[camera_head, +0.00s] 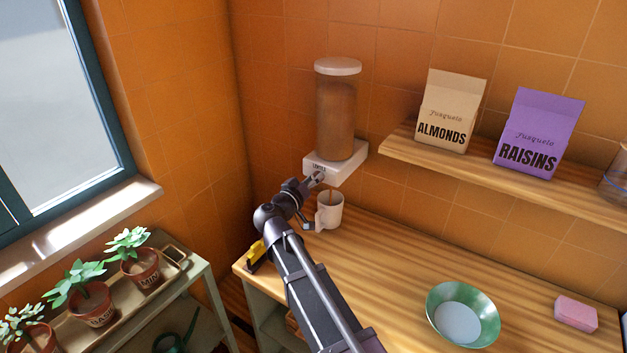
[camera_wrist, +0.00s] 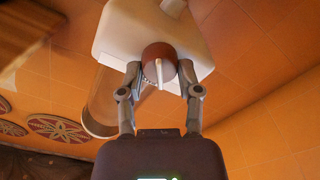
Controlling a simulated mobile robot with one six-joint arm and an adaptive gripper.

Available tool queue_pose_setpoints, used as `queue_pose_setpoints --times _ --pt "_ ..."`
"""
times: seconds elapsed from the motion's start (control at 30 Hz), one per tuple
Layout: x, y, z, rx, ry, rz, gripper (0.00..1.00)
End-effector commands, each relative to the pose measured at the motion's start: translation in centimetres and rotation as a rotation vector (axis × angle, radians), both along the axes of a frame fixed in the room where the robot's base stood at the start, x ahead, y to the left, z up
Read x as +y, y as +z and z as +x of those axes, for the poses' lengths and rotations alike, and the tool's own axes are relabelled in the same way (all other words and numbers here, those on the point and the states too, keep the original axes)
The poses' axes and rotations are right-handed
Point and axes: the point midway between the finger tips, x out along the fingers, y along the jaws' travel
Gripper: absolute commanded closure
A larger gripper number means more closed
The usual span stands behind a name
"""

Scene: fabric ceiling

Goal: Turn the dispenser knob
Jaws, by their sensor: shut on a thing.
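The dispenser is a tall brown-filled cylinder (camera_head: 336,112) with a pale lid, on a white base (camera_head: 348,172) at the wall. In the wrist view, its round reddish-brown knob (camera_wrist: 153,53) with a white bar sits on the white base (camera_wrist: 118,38). My gripper (camera_head: 316,178) is at the base's front; in the wrist view its fingers (camera_wrist: 160,68) are closed on the knob from both sides. In the head view the gripper mostly hides the knob. A white mug (camera_head: 332,217) stands below the base, partly behind my gripper. Something brown shows at its opening.
A wall shelf (camera_head: 560,182) holds an almonds bag (camera_head: 447,110) and a raisins bag (camera_head: 538,135). On the counter (camera_head: 390,260) are a green bowl (camera_head: 484,310) and a pink sponge (camera_head: 576,314). Potted plants (camera_head: 90,300) stand at left. The middle counter is clear.

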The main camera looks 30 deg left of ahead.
Motion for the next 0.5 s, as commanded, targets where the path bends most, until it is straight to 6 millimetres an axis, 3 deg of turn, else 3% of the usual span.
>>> queue_pose_setpoints --times 0.2,0.5 --pt "0.0 0.09 0.12 -0.011 0.0 0.105 1.0" --pt "0.01 0.11 0.14 -0.012 0.0 0.117 1.0"
